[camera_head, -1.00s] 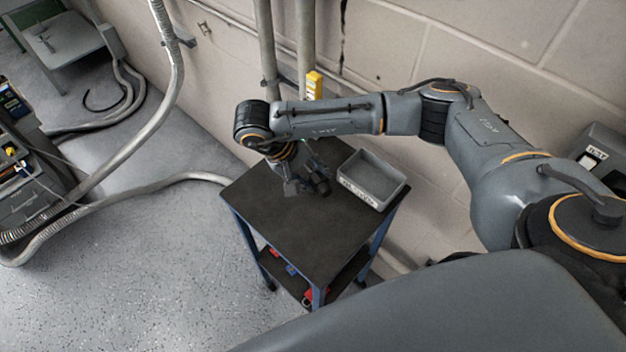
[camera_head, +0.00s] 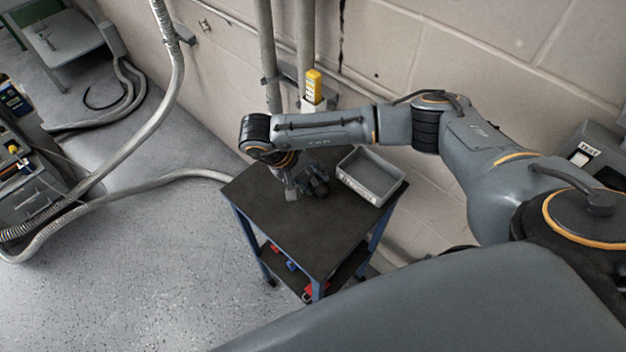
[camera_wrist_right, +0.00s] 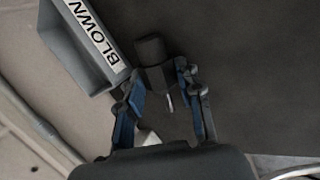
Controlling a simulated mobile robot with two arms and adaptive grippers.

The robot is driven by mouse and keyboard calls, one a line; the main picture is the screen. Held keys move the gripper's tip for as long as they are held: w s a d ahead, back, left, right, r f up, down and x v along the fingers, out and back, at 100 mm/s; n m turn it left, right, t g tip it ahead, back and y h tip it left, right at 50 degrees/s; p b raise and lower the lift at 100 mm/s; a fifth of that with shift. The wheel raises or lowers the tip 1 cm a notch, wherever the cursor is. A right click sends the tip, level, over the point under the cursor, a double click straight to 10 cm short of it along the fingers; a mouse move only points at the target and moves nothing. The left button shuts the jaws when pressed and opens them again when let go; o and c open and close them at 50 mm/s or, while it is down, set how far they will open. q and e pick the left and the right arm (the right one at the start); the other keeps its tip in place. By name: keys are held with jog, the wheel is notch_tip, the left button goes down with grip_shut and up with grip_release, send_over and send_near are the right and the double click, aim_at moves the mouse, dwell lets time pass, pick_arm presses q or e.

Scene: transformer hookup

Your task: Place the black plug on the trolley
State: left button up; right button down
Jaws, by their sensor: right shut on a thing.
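The black plug (camera_wrist_right: 152,62) is between the blue-sided fingers of my right gripper (camera_wrist_right: 160,78), which is shut on it, in the right wrist view. A thin metal pin shows below its dark body. In the head view my right gripper (camera_head: 297,186) points down over the back part of the trolley's dark top (camera_head: 300,232), with the plug (camera_head: 318,187) at its right side. The plug is low over the top; I cannot tell whether it touches. My left gripper is not in view.
A grey open bin (camera_head: 383,191) stands on the trolley, just right of the gripper; its label reads "BLOWN" in the wrist view (camera_wrist_right: 96,32). The front of the trolley top is clear. A wall with pipes (camera_head: 306,45) is behind. Red and blue things lie on the lower shelf.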

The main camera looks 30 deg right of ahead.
jog(key=shift+s+a+f, duration=0.1)
jog(key=shift+s+f, duration=0.35)
jog(key=shift+f, duration=0.25)
jog(key=c, duration=1.2)
grip_release()
jog(key=o, duration=0.3)
jog(key=shift+w+f, duration=0.2)
jog(key=shift+w, duration=0.3)
jog(key=shift+s+r, duration=0.2)
jog(key=shift+r, duration=0.05)
jog(key=shift+w+r, duration=0.1)
jog(key=shift+r, duration=0.2)
jog(key=shift+r+p, duration=0.4)
jog(key=shift+p, duration=0.35)
jog(key=b+v, duration=0.3)
jog(key=v, duration=0.4)
jog(key=shift+w+f, duration=0.1)
jog(key=shift+w, duration=0.05)
jog(key=shift+v, duration=2.5)
